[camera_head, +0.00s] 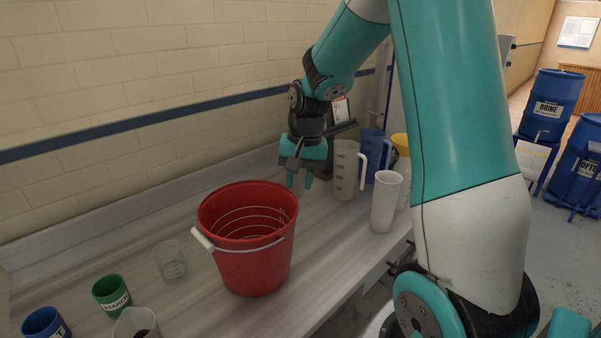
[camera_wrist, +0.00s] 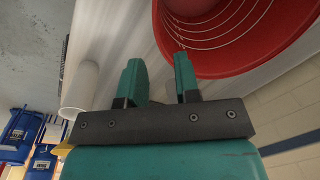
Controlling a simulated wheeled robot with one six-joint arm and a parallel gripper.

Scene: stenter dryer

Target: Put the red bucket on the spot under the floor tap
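The red bucket (camera_head: 252,262) stands upright on the grey counter, with its light handle hanging down against its front left side. My gripper (camera_head: 300,180) is above the counter, just beyond the bucket's far right rim in the head view. In the wrist view my gripper (camera_wrist: 163,80) has its two green fingers apart with nothing between them. The bucket (camera_wrist: 215,62) shows there at the upper right, close to the right finger; I cannot tell whether they touch. The inside of the bucket shows ring lines and looks empty. The floor tap and the spot under it are not in view.
Cups and a clear beaker (camera_head: 170,260) stand left of the bucket. A clear jug (camera_head: 346,170), a blue jug (camera_head: 374,150) and a white cylinder (camera_head: 385,203) stand right of it. Blue drums (camera_head: 549,105) are at the far right, with open floor before them. A wall backs the counter.

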